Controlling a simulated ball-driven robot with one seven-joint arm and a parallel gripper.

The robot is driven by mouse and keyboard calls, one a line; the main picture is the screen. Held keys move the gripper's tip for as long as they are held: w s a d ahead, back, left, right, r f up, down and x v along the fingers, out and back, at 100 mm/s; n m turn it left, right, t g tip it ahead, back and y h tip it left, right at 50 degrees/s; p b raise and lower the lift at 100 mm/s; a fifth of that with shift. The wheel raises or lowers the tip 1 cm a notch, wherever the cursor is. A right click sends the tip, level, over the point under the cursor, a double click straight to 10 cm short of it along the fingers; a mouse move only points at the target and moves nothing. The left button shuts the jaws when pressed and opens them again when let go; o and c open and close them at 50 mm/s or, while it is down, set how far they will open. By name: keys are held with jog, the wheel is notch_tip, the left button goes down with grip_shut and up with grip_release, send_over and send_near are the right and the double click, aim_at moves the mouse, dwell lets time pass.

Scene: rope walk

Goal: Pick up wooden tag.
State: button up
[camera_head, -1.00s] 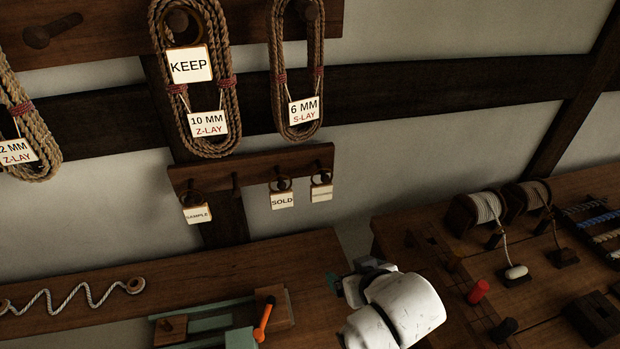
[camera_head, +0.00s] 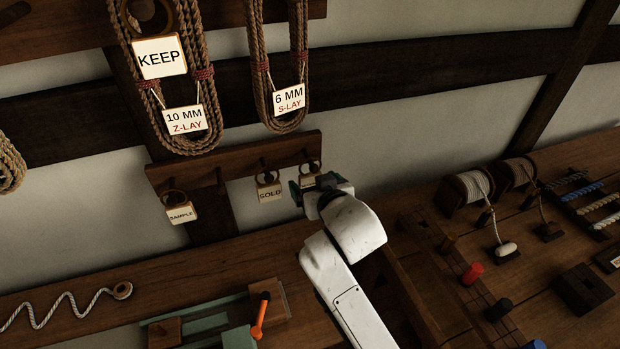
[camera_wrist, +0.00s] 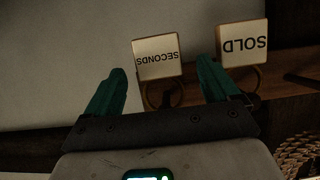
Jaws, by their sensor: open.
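Square cream tags with wooden edges hang by rings on a peg rail (camera_head: 230,165). The SAMPLE tag (camera_head: 180,215) is at the rail's left and the SOLD tag (camera_head: 270,190) is right of its middle. The SECONDS tag (camera_wrist: 157,57) hangs at the right end; in the head view my gripper (camera_head: 308,186) covers most of it. A KEEP tag (camera_head: 160,57) hangs higher, over a rope coil. In the wrist view, which is upside down, my gripper (camera_wrist: 161,68) is open, its green fingers on either side of the SECONDS tag. The SOLD tag (camera_wrist: 243,43) is beside the right-hand finger.
Rope coils (camera_head: 280,70) with size labels hang above the rail. A bench (camera_head: 220,270) below holds a zigzag rope and an orange-handled tool (camera_head: 260,315). A right-hand bench (camera_head: 440,225) carries spools, pegs and blocks. Bare wall lies right of the rail.

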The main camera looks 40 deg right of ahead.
aim_at(311, 177)
jog(key=shift+p+x, duration=0.35)
jog(key=shift+x, duration=1.7)
jog(key=shift+f, duration=0.1)
jog(key=shift+c, duration=0.4)
jog(key=c, duration=1)
jog(key=shift+o, duration=0.2)
jog(key=shift+r, duration=0.65)
jog(key=s+a+b, duration=0.2)
jog(key=s+a, duration=0.1)
jog(key=s, duration=0.5)
jog(key=s+a+b, duration=0.2)
jog(key=s+a, duration=0.2)
jog(key=s, duration=0.4)
jog(key=shift+s, duration=0.4)
jog(key=s+a, duration=0.3)
jog(key=s, duration=0.6)
jog(key=shift+a+p, duration=0.3)
jog(key=shift+a, duration=0.1)
